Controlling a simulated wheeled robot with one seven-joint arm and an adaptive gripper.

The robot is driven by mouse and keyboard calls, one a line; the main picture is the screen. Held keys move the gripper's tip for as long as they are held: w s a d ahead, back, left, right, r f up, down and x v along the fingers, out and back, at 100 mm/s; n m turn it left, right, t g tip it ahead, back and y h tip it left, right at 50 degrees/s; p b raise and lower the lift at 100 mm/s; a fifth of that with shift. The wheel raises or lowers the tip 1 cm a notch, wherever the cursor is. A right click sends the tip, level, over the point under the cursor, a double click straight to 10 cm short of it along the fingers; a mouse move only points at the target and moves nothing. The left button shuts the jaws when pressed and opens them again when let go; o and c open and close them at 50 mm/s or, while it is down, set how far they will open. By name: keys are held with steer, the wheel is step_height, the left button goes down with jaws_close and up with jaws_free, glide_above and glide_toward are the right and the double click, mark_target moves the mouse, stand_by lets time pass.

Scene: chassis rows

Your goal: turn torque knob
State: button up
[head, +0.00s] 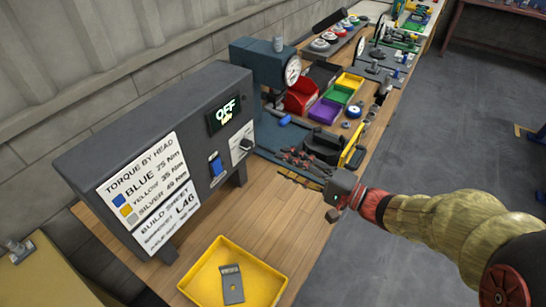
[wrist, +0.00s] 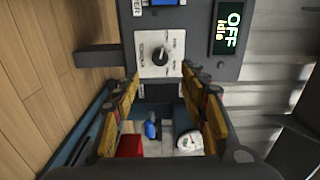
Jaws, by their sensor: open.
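The torque knob (wrist: 160,57) is a small dark round knob on a white dial plate with printed marks, on the front of a dark grey control box (head: 150,125). The knob also shows small in the head view (head: 245,144). A display (head: 225,115) on the box reads OFF, with smaller text below that reads Idle in the wrist view. My gripper (wrist: 161,76) is open, with its two fingers apart and nothing between them. In the wrist view the knob lies just beyond the fingertips. The exact setting of its pointer is too small to read.
A blue switch (head: 216,165) sits beside the dial. A printed sign (head: 140,180) lists torque by head. A yellow tray (head: 265,278) holding a grey piece stands on the bench in front. Coloured bins (head: 325,110) and a press with a gauge (head: 292,71) stand behind.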

steer(key=shift+v, duration=1)
